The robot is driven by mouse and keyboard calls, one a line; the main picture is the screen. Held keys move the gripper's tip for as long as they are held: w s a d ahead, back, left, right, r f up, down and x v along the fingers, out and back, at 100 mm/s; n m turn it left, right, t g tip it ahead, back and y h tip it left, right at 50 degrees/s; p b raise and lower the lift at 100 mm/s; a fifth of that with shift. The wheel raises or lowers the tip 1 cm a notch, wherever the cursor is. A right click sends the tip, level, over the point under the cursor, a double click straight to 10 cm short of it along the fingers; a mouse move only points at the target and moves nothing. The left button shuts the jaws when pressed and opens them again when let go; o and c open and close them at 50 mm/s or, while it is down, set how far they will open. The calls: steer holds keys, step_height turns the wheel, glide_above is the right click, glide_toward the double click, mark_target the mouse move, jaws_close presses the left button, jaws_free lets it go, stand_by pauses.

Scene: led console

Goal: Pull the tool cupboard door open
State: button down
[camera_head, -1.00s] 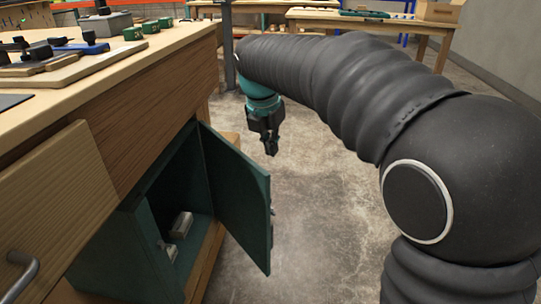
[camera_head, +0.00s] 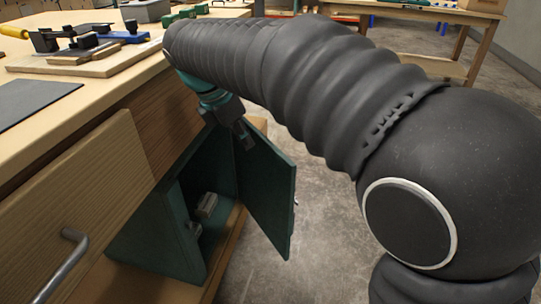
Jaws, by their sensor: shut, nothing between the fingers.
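The tool cupboard door (camera_head: 268,190) is a dark green panel standing well open, swung out from the cupboard (camera_head: 158,240) under the workbench. A small metal handle (camera_head: 295,201) shows at its outer edge. My gripper (camera_head: 247,145) is shut and empty. It points down near the top edge of the door, on the cupboard's opening side in the picture. I cannot tell whether it touches the door. Inside the cupboard, small grey metal items (camera_head: 207,206) sit on the floor. My arm hides part of the bench above.
The wooden workbench (camera_head: 140,70) fills the left, with clamps and tools on top. A drawer with a metal handle (camera_head: 65,265) is at the front left. Concrete floor (camera_head: 315,240) is clear right of the door. Another table (camera_head: 440,65) stands behind.

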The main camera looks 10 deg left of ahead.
steer(key=b, duration=0.1)
glide_toward(282, 173)
step_height(282, 173, down, 3)
steer(key=s+a, duration=0.2)
steer(key=shift+w+d+f, duration=0.25)
steer(key=shift+w+d, duration=0.55)
steer(key=shift+w+d+f, duration=0.3)
steer(key=shift+w+d, duration=0.45)
steer(key=shift+w, duration=0.05)
